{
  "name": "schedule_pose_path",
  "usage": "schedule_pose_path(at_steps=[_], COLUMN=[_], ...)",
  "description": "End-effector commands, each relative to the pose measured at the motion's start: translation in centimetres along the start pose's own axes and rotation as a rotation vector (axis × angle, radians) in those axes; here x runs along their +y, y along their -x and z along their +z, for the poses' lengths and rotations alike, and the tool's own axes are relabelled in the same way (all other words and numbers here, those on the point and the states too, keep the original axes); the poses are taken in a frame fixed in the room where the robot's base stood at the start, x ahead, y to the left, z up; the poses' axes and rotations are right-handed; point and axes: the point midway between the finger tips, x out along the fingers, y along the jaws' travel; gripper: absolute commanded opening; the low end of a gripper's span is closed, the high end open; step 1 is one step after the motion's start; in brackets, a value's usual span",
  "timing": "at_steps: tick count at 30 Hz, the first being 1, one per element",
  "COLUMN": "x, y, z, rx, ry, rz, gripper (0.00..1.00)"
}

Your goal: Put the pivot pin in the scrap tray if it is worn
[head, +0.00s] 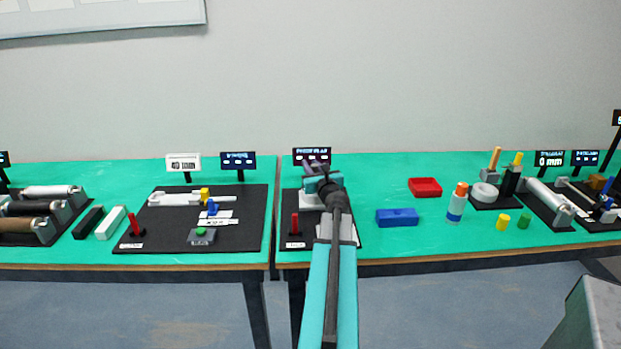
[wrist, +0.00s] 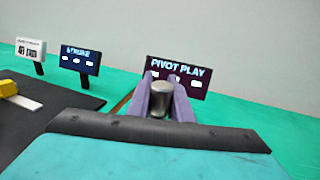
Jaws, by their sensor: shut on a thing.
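My gripper (wrist: 161,84) has its two purple fingers shut on a short grey metal cylinder, the pivot pin (wrist: 159,103), in the wrist view. In the head view my gripper (head: 314,170) is over the back of the right-hand black board, in front of the dark PIVOT PLAY display (head: 312,154). The display (wrist: 178,76) has pale lamps; I cannot tell what they indicate. A red open tray (head: 425,187) lies to the right on the green table. A blue tray-like block (head: 397,217) lies nearer. No scrap label is readable on either.
A red post (head: 295,225) stands on the black board (head: 287,205) left of my arm. A white bottle with an orange cap (head: 457,203) and yellow and green cylinders stand right of the trays. A gap separates the two tables. Green table around the red tray is clear.

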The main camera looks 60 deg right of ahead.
Motion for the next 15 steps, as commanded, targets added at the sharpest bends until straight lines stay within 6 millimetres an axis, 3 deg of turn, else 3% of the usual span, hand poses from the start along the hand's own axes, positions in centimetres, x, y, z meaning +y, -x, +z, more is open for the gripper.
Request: schedule_pose_path(at_steps=[15], x=[0.2], y=[-0.1], z=[-4.6], rx=[0.001], ry=[-0.001], rz=[0.002], gripper=[0.00])
